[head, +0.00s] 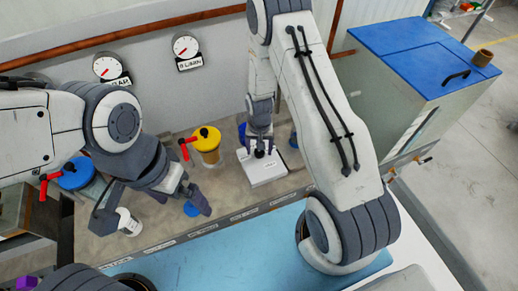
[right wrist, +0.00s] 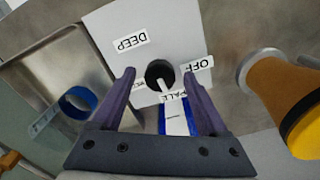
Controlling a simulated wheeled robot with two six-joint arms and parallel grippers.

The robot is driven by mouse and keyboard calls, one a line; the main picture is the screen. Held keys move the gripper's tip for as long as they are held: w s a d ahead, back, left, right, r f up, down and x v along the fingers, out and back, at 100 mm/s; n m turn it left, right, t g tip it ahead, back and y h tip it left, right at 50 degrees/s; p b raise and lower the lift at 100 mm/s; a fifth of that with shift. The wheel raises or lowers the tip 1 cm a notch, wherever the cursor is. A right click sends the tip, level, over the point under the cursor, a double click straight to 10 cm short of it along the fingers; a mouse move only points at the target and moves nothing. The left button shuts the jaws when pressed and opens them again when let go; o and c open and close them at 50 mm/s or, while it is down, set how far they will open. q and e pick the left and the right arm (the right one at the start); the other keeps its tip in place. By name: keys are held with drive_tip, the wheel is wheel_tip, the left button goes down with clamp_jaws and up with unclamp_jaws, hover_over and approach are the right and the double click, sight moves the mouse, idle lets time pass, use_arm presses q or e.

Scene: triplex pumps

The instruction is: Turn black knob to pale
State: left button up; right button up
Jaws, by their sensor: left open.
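The black knob (right wrist: 160,75) sits on a white panel (right wrist: 110,20) with labels DEEP, OFF and PALE and one partly hidden label. Its white pointer points down toward the left end of the PALE label (right wrist: 173,97) in the right wrist view. My right gripper (right wrist: 160,74) is open, one purple finger on each side of the knob, with gaps visible between. In the head view, my right gripper (head: 260,146) is at the white box (head: 265,169), its fingers largely covering the knob. My left gripper (head: 188,199) is open and empty, left of the box above the bench front.
A yellow-topped cylinder (head: 207,139) with a red lever stands left of the box. A blue-topped one (head: 75,174) is farther left. Two gauges (head: 187,46) hang on the back wall. A blue-lidded cabinet (head: 415,50) stands right.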

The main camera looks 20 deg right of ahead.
sight(259, 152)
drive_tip(key=shift+r, duration=0.1)
wheel_tip(259, 152, up, 10)
drive_tip(key=b, duration=0.2)
drive_tip(key=shift+r, duration=0.15)
idle(0.5)
drive_tip(key=s+a+r+n, duration=0.5)
drive_tip(key=s+a+r, duration=0.3)
drive_tip(key=a+r, duration=0.2)
drive_tip(key=s+a+r+n, duration=0.2)
drive_tip(key=s+r+n, duration=0.1)
drive_tip(key=s, duration=0.5)
drive_tip(key=s+a+r+n+y, duration=0.1)
drive_tip(key=s+a+r+n, duration=0.1)
drive_tip(key=s, duration=0.6)
drive_tip(key=shift+a+r+n+b, duration=0.15)
drive_tip(key=shift+r+n+b, duration=0.2)
drive_tip(key=shift+r+n, duration=0.5)
